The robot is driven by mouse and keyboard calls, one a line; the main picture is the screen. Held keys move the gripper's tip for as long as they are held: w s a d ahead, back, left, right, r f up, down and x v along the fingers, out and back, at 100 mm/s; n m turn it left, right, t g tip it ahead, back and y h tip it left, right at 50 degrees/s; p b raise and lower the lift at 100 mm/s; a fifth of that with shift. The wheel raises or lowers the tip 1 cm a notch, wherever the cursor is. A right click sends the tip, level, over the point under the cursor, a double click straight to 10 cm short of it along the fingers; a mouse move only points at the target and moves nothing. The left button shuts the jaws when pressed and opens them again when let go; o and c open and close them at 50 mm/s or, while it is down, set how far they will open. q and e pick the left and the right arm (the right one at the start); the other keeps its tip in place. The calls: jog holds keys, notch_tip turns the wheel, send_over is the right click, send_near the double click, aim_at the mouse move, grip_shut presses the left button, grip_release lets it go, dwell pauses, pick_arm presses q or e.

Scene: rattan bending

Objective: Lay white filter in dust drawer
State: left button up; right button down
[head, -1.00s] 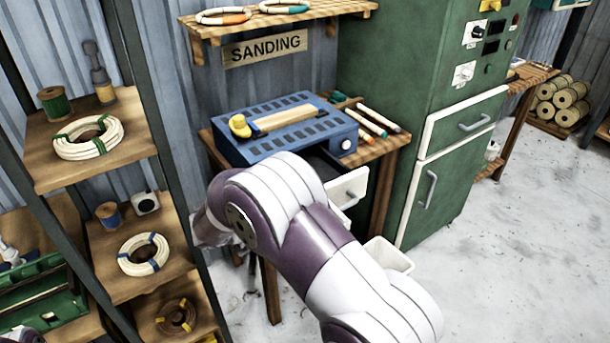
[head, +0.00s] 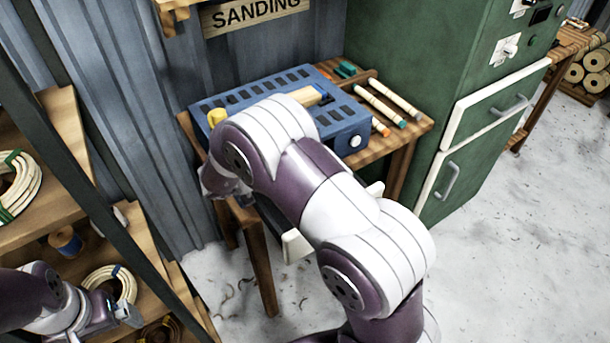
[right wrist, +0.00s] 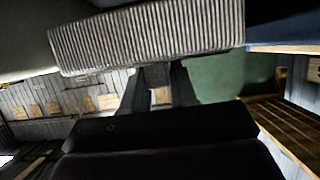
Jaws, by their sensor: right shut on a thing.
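A pale, ribbed filter block (right wrist: 150,35) spans the top of the right wrist view, held between the dark fingers of my right gripper (right wrist: 160,75). In the head view my right arm's bulk hides this gripper and the filter. The drawer's white front (head: 297,247) shows below the sanding bench, mostly behind my right arm; its inside is hidden. My left gripper (head: 122,314) is at the lower left, in front of the shelf; its finger gap is unclear.
A blue sanding box (head: 345,125) with a yellow-handled tool stands on the wooden bench (head: 410,128), beside several coloured sticks. A green cabinet (head: 430,60) stands to the right. A shelf with coils (head: 108,285) is at the left. Grey floor at the right is clear.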

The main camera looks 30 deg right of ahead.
jog(key=shift+s+a+f, duration=0.2)
jog(key=shift+s+f, duration=0.05)
jog(key=shift+f, duration=0.3)
jog(key=shift+s+a+f, duration=0.2)
jog(key=shift+s+f, duration=0.05)
jog(key=shift+f, duration=0.3)
jog(key=f, duration=0.4)
jog(key=shift+w+d+f, duration=0.1)
jog(key=shift+w+d, duration=0.2)
jog(key=shift+w, duration=0.05)
jog(key=shift+s+a, duration=0.1)
jog(key=shift+s+f, duration=0.1)
jog(key=c, duration=0.9)
grip_release()
pick_arm(q)
jog(key=shift+s+a, duration=0.2)
jog(key=shift+s, duration=0.05)
